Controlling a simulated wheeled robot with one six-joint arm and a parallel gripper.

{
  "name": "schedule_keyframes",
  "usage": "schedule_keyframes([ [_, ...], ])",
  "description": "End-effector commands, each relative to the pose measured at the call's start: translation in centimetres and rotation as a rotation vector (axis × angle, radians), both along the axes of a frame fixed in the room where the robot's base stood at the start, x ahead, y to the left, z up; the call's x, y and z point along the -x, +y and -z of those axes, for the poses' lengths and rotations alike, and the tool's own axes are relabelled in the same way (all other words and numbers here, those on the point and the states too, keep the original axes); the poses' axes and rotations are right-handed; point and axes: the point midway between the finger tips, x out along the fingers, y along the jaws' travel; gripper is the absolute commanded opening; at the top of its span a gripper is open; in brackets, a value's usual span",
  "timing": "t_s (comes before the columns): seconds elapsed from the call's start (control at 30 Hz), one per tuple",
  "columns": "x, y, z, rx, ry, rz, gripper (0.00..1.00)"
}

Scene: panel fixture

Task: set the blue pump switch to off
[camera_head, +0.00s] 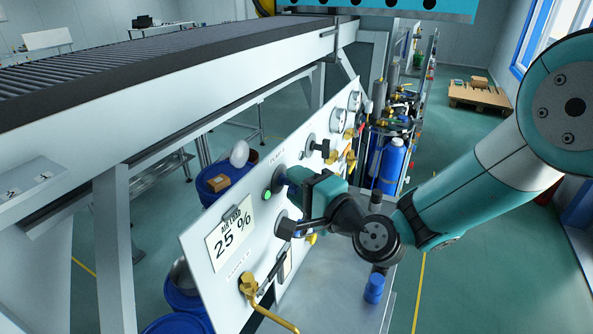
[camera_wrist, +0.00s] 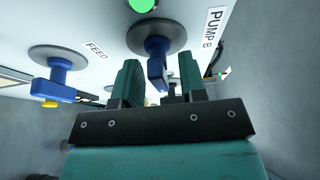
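In the wrist view a blue switch handle (camera_wrist: 157,72) stands out from a round grey disc (camera_wrist: 157,33) on the white panel, beside a "PUMP B" label (camera_wrist: 215,28). My gripper (camera_wrist: 161,62) is open, with one dark green finger on each side of the handle. Gaps show between handle and fingers, so it does not look gripped. A lit green lamp (camera_wrist: 142,5) is on the panel close to the disc. In the head view my gripper (camera_head: 296,182) is at the panel by the green lamp (camera_head: 267,195) and mostly hides the switch.
A second blue handle (camera_wrist: 55,83) is on the left in the wrist view, near a "FEED" label (camera_wrist: 95,48).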

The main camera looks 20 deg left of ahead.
Motion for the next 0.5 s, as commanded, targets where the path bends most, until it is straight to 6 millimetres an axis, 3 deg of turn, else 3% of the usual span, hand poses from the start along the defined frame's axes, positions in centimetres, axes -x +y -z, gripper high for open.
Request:
schedule_keyframes([
  [0.3, -0.17, 0.27, 0.09, 0.0, 0.0, 0.001, 0.38],
  [0.5, -0.17, 0.25, 0.08, 0.0, 0.0, 0.001, 0.0],
])
